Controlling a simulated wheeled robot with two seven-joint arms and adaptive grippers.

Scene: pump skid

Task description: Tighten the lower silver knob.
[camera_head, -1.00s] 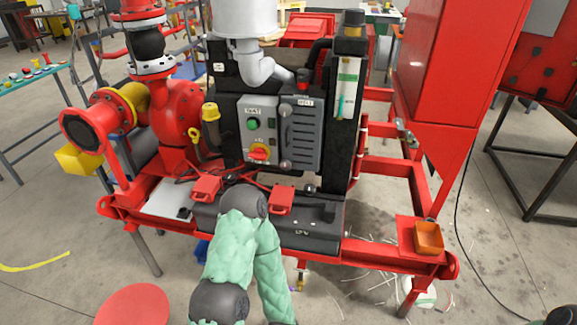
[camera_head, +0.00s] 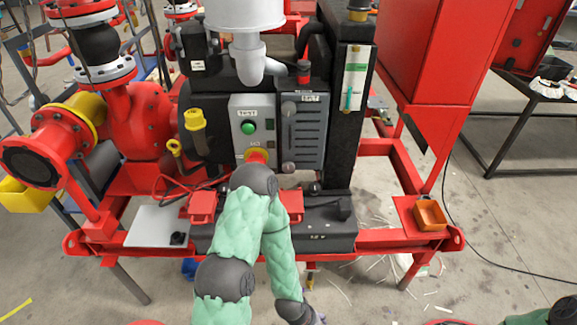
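The lower silver knob (camera_head: 288,167) is a small round grey knob low on the left side of the ribbed dark grey cover (camera_head: 308,130). A matching upper knob (camera_head: 288,108) sits above it on the same cover. My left arm, in a green sleeve, rises in front of the skid, bends just below the control panel and runs back down to the bottom edge. Whether the lower knob is tight cannot be told.
Left of the cover is a panel with a green button (camera_head: 248,127) and a red-and-yellow switch (camera_head: 257,155), partly hidden by my arm. Below lies a black battery (camera_head: 325,232) with red clamps.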

